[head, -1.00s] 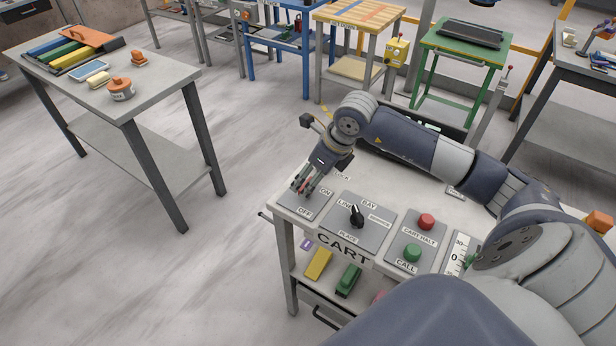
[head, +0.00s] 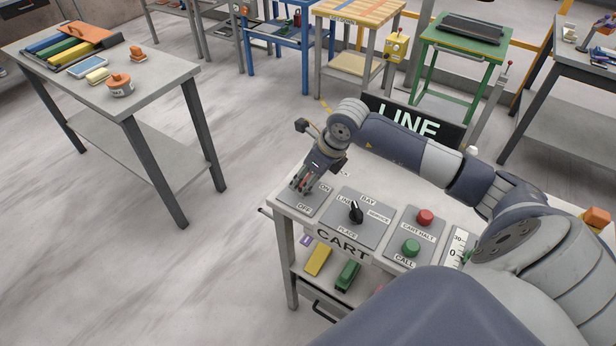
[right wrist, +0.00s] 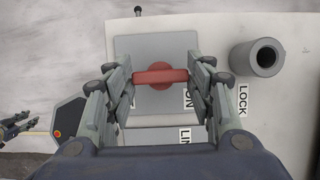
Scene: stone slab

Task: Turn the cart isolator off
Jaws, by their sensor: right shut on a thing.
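The cart isolator is a red handle (right wrist: 160,77) on a grey plate (right wrist: 150,46) with ON and OFF labels, at the left end of the cart top. My right gripper (head: 298,186) is over this plate in the head view. In the right wrist view my right gripper (right wrist: 161,76) is shut on the red handle, one finger at each end of its bar. The bar lies straight across between the fingers. The fingers partly cover the ON and OFF labels there.
On the cart top, a black selector knob (head: 355,211), a red button (head: 425,217) and a green button (head: 411,247) sit right of the isolator. A grey post (right wrist: 257,57) stands near the LOCK label. A table (head: 150,104) stands left across clear floor.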

